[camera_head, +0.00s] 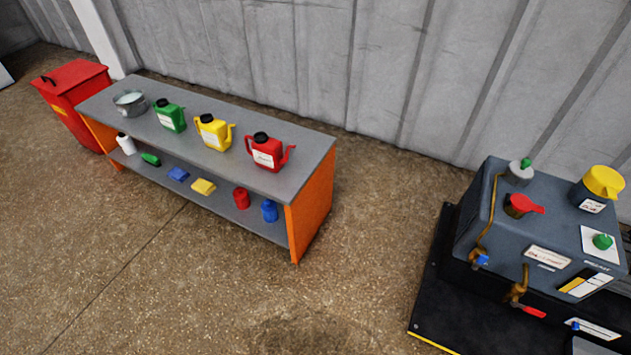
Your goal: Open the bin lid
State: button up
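A red bin (77,113) stands at the far left, against the left end of the workbench. Its red lid (72,77) lies shut on top, with a small dark handle (47,80) at its left edge. The bin's front carries a yellow marking, and its right side is partly hidden by the bench. My gripper is not in view.
A grey-topped bench (290,177) with orange ends holds a metal pot (130,103) and green, yellow and red cans, with small items on its lower shelf. A grey machine (530,235) stands on a black base at right. The concrete floor (130,260) in front is clear.

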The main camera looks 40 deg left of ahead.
aim_at(62, 80)
jog(key=u, duration=1.5)
